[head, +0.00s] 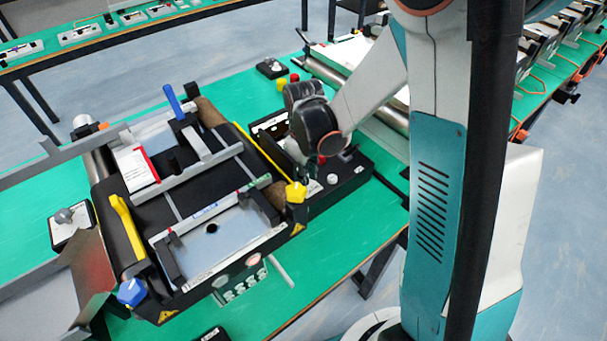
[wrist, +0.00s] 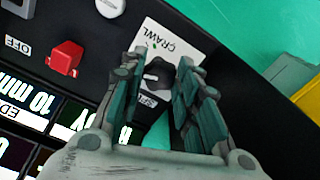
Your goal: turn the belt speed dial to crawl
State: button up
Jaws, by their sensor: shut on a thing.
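The belt speed dial (wrist: 157,74) is a small black knob on a white plate (wrist: 185,38) in the wrist view. The word CRAWL is printed on the plate above the knob, and another label below it is partly covered. My gripper (wrist: 163,68) has one finger on each side of the knob and is shut on it. I cannot clearly tell where the knob points. In the head view, my gripper (head: 304,168) reaches down to the black control box (head: 345,183), and my arm hides the dial.
A red switch (wrist: 66,58) marked OFF sits left of the dial. Green tabletop (head: 310,262) is clear in front of the box.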

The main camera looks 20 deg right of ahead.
jog(key=m+b, duration=0.1)
jog(key=m, duration=0.5)
jog(key=shift+a+m, duration=0.1)
jog(key=shift+m, duration=0.3)
jog(key=m+b, duration=0.1)
jog(key=m, duration=0.4)
jog(key=shift+m, duration=0.3)
jog(key=shift+a, duration=0.1)
jog(key=o, duration=1.1)
jog(key=shift+c, duration=0.2)
jog(key=shift+r, duration=0.1)
notch_tip(320, 180, up, 12)
